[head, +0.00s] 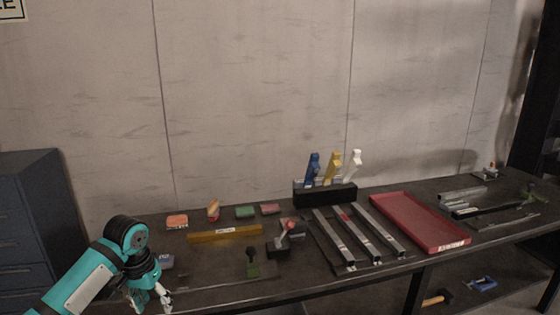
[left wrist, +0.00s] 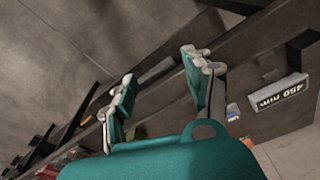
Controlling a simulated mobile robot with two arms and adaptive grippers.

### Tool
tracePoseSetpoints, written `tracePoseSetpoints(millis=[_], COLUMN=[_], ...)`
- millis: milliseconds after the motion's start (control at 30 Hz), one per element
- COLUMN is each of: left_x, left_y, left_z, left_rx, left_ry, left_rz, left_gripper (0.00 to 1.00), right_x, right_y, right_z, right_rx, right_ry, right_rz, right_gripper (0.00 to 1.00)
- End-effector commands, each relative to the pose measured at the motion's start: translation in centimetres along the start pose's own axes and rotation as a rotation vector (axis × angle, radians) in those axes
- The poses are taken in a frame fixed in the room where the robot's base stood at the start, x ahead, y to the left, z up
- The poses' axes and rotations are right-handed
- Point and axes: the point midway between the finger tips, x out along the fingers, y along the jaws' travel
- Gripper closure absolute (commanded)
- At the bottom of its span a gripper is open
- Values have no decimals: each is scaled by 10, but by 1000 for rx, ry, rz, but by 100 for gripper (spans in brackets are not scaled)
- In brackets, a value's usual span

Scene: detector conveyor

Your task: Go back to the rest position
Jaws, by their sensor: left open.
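My left arm comes in from the lower left of the head view. Its left gripper (head: 152,300) hangs over the front left edge of the dark workbench (head: 330,282), pointing down. In the left wrist view the two fingers of the left gripper (left wrist: 160,90) stand wide apart with nothing between them. My right gripper is in neither view.
A dark cabinet (head: 30,215) stands at left. A wall closes the back.

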Motion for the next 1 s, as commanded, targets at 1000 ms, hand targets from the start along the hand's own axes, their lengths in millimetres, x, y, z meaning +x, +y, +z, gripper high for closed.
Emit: tracePoseSetpoints(millis=[1000], left_x=[324], left_y=[19], left_z=[125], left_rx=[-115], left_ry=[64], left_rz=[6], left_gripper=[48], right_x=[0], right_y=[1], right_z=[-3], right_rx=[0], right_ry=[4], right_rz=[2], right_gripper=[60])
